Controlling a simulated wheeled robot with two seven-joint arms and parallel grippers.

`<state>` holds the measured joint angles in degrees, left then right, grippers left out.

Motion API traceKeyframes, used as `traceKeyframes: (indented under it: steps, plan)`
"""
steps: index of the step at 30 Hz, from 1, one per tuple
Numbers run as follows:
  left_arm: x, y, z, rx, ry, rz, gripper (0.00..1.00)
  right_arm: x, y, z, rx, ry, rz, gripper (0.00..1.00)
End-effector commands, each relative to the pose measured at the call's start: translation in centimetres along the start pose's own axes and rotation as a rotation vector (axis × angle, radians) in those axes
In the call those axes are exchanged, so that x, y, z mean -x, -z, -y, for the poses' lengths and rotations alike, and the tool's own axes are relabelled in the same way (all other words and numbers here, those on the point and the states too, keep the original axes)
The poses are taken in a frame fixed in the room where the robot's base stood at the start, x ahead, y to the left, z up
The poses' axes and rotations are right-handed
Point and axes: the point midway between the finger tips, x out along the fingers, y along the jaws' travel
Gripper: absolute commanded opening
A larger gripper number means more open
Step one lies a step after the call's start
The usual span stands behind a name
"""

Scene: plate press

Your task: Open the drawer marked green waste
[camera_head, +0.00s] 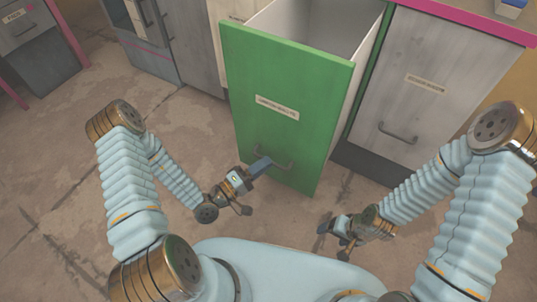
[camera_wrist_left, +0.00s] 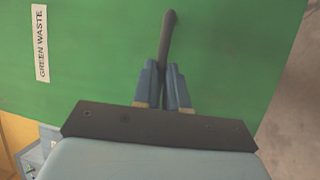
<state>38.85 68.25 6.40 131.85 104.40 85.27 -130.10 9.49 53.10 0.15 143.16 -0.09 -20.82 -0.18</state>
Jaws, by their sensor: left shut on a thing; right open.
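The green drawer (camera_head: 290,100) stands pulled out from the cabinet row, and its pale, empty-looking inside shows behind the front. Its label (camera_head: 277,107) is too small to read in the head view, but the left wrist view shows a label reading GREEN WASTE (camera_wrist_left: 41,43). My left gripper (camera_head: 262,166) is shut on the drawer's dark bar handle (camera_head: 288,164). In the left wrist view the blue fingers (camera_wrist_left: 164,88) close around the lower end of the handle (camera_wrist_left: 168,35). My right gripper (camera_head: 336,232) is open and empty, low in front of the cabinets, apart from the drawer.
A grey drawer (camera_head: 412,90) with a label and handle is shut to the right of the green one, under a pink-edged counter (camera_head: 470,18). Grey cabinets (camera_head: 165,45) stand at the left. The brown floor (camera_head: 60,130) is clear at the left.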

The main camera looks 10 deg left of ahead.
Motion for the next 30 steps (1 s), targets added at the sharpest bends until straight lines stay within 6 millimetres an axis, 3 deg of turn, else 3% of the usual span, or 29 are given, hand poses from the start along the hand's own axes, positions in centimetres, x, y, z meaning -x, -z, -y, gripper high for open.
traceKeyframes:
  steps: [15,16,21,30]
  plan:
    - [0.77,-0.32,-0.10,0.001,0.001,0.000,0.00,0.11,-0.03,0.12,0.001,0.001,0.001,0.76]
    - [0.77,-0.32,-0.09,0.000,0.001,0.000,0.15,0.11,-0.03,0.12,0.001,0.001,0.001,0.76]
    - [0.76,-0.31,-0.11,0.000,0.001,0.000,0.38,0.11,-0.03,0.11,0.001,0.001,0.001,0.76]
    - [0.82,-0.12,-0.05,-0.001,0.001,0.001,0.38,0.07,-0.02,0.09,0.001,0.001,0.001,0.76]
